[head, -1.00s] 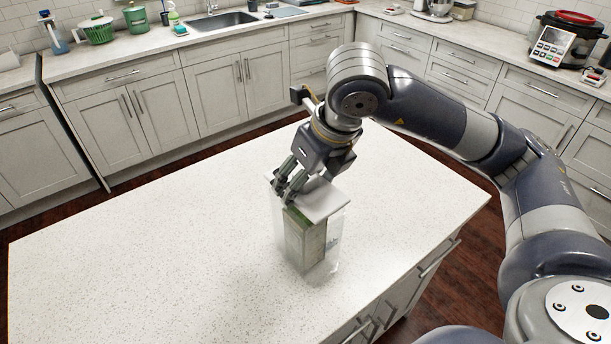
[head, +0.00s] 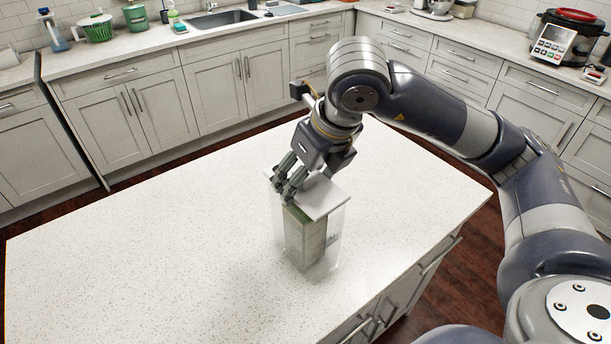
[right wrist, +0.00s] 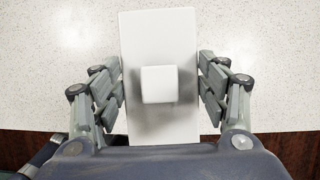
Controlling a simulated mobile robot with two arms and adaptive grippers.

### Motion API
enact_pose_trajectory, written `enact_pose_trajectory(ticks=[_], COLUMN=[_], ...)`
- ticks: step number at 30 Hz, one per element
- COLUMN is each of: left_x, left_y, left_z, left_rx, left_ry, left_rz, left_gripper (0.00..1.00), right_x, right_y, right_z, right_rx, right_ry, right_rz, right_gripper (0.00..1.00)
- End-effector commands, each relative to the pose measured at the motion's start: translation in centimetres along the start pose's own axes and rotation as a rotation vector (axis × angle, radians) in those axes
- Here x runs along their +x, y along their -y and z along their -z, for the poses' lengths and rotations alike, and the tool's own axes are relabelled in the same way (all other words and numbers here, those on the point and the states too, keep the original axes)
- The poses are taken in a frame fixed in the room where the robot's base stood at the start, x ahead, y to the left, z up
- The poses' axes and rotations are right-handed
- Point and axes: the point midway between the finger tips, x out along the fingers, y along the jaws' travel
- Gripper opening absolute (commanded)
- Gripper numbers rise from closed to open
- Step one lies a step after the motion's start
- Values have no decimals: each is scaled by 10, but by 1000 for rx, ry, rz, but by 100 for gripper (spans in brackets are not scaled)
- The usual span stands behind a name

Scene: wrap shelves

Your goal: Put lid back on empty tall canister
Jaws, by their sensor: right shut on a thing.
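The clear, tall canister (head: 334,250) stands upright on the island counter in the head view. A green and brown box-like shape (head: 305,235) shows through its transparent walls. The white rectangular lid (head: 325,200) is over the canister's top, and its square knob shows in the right wrist view (right wrist: 158,84). My right gripper (head: 287,185) points down from above, its fingers shut on the lid's two long sides (right wrist: 160,90). I cannot tell whether the lid is seated on the rim or slightly above it. My left gripper is not in view.
The white speckled island counter (head: 150,230) is clear around the canister. Back counters hold a sink (head: 222,20), a green basket (head: 96,28), a spray bottle (head: 52,32) and a dark cooker (head: 572,38), all well away from the canister.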

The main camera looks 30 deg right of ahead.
Motion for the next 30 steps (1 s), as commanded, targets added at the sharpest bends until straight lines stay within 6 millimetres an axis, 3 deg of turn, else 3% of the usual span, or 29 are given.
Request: enact_pose_trajectory(ticks=[30], left_x=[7], left_y=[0], left_z=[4], left_rx=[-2], left_ry=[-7], left_rz=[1], left_gripper=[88], right_x=[0], right_y=[0], right_z=[0], right_rx=[0], right_ry=[-1], right_rz=[0], right_gripper=[43])
